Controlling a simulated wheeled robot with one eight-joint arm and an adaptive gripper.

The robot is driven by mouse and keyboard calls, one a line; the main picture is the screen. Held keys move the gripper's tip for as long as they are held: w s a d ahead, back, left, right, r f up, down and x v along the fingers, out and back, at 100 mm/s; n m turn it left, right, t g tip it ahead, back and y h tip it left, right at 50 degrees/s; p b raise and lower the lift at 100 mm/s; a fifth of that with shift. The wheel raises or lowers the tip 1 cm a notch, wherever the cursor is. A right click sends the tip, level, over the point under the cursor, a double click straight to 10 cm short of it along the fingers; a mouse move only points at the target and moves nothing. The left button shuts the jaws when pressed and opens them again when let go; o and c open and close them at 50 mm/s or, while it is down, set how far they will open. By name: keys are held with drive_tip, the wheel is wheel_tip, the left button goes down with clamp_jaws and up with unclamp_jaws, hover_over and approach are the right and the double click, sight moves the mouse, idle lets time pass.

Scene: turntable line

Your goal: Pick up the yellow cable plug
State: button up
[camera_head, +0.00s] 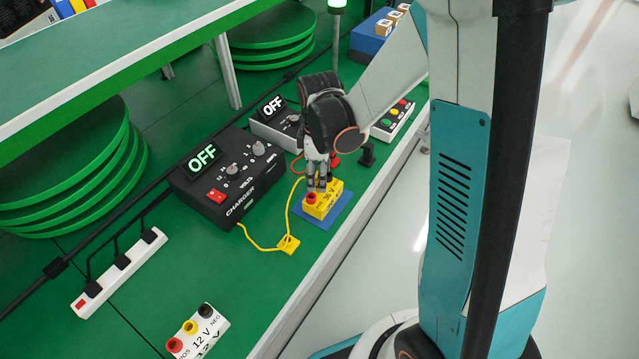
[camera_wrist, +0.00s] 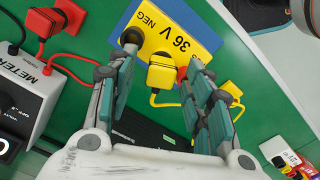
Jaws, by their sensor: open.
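The yellow cable plug (camera_wrist: 161,72) shows in the wrist view, between the finger pads. It appears to stand at the middle terminal of the yellow 36 V block (camera_wrist: 182,38), with a black terminal to its left and a red one to its right. My gripper (camera_wrist: 158,78) is open, one finger on each side of the plug, with gaps visible. In the head view my gripper (camera_head: 319,186) points down over the 36 V block (camera_head: 322,208) and hides the plug. A yellow cable (camera_head: 288,205) runs from the block to a flat yellow piece (camera_head: 288,245) and the charger.
The black charger (camera_head: 228,178) stands left of the block, its display reading OFF. The grey meter (camera_head: 277,130) stands behind, with red leads. A power strip (camera_head: 118,272) and a 12 V block (camera_head: 197,332) lie nearer. Free green tabletop lies between them.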

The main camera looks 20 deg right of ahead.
drive_tip(key=shift+f, duration=0.4)
drive_tip(key=shift+r, duration=0.1)
drive_tip(key=c, duration=1.1)
wheel_tip(320, 180, up, 20)
drive_tip(key=p, duration=0.7)
